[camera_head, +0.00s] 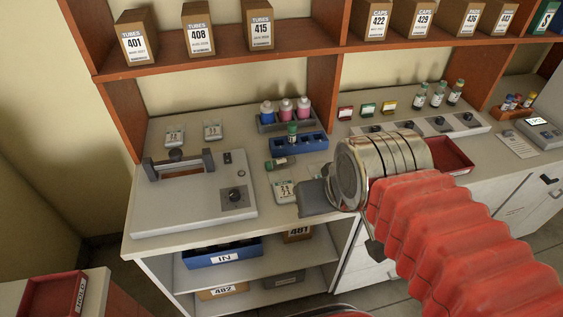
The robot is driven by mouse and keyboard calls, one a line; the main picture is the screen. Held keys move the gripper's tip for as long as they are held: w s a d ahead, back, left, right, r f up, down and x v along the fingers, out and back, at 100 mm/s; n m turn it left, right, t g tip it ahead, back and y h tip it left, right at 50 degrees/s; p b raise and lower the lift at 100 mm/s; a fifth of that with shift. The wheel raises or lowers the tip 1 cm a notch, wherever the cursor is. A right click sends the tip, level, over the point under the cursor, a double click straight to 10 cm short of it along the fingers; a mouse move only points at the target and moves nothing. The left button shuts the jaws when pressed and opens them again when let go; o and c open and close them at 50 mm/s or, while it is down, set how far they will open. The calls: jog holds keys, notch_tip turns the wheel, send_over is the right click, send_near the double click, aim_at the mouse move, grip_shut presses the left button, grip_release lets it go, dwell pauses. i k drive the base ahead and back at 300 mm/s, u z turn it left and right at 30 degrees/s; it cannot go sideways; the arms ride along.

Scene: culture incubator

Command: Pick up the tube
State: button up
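A tube with a dark green cap (279,163) lies on its side on the counter, in front of a blue rack (312,146). Another green-capped tube (292,133) stands upright in that rack. My gripper (308,194) is over the counter, to the right of and nearer than the lying tube, apart from it in the picture. Its grey end points left. My arm's metal wrist hides part of it, and I cannot tell whether its fingers are open or shut.
A grey incubator box (180,205) with a handle and knob stands left. A small display (284,191) lies near my gripper. Bottles in a dark rack (268,124) stand behind. Capped vials (437,95) stand at right. A red tray (452,154) sits behind my arm.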

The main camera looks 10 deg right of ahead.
aim_at(276, 164)
jog(key=u, duration=0.65)
jog(key=k, duration=0.4)
jog(key=u, duration=0.45)
